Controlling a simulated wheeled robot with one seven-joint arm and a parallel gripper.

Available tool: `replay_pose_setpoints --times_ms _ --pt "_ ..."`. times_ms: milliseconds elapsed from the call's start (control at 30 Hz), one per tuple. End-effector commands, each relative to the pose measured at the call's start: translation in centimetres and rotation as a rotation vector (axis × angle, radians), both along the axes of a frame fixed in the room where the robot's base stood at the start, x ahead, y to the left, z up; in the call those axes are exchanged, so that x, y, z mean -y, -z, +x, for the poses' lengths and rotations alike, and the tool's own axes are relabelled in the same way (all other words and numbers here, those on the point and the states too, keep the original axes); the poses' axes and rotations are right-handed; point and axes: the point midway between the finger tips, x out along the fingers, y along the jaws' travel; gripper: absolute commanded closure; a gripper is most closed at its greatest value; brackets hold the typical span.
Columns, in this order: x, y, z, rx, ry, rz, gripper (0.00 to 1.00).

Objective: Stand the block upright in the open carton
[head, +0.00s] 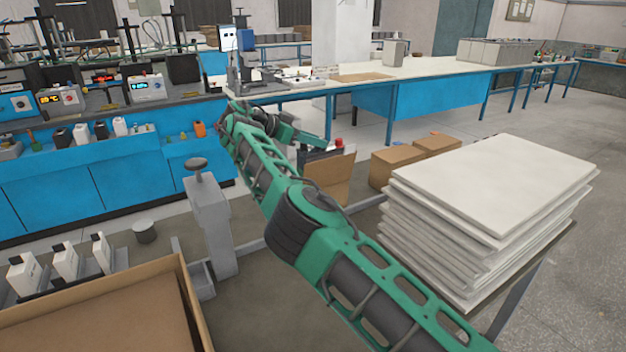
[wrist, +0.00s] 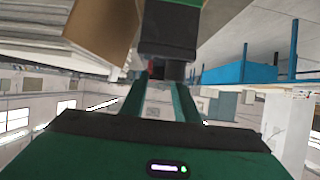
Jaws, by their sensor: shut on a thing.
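My gripper (wrist: 163,85) shows in the wrist view with its two green fingers shut on a dark block (wrist: 168,32), which has a green part at the picture's top edge. How the block is tilted I cannot tell. In the head view my green arm bends at the far end and hides most of the hand; the block is not clear there. A brown cardboard carton with a raised flap (head: 332,178) stands on the floor just below the hand. A brown cardboard surface (wrist: 102,25) is close beside the block in the wrist view; the block looks apart from it.
A large open carton (head: 190,310) is at the lower left, beside a grey post (head: 208,215). Shut cartons (head: 397,163) stand behind a tall stack of white sheets (head: 480,200) at right. Blue benches (head: 110,190) line the left and back. Open floor lies at far right.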

Motion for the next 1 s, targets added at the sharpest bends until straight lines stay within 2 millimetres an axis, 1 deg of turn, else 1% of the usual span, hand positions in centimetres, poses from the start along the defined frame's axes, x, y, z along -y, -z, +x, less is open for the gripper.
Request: replay_pose_setpoints --times_ms 33,100,300,567,667,833,900,1000 --pt "-0.6 0.4 -0.2 0.003 -0.006 0.001 1.0" --pt "-1.1 1.4 -0.4 0.004 -0.014 0.0 1.0" --pt "-2.0 4.0 -0.6 0.006 -0.023 0.0 1.0" --pt "-2.3 5.2 -0.7 0.006 -0.026 0.002 1.0" --pt "-2.3 6.0 -0.7 0.005 -0.028 0.001 1.0" --pt "-2.3 8.0 -0.8 0.004 -0.027 -0.001 1.0" --pt "-2.3 8.5 -0.8 0.006 -0.027 0.001 1.0" --pt "-2.3 8.7 -0.8 0.006 -0.027 0.002 1.0"
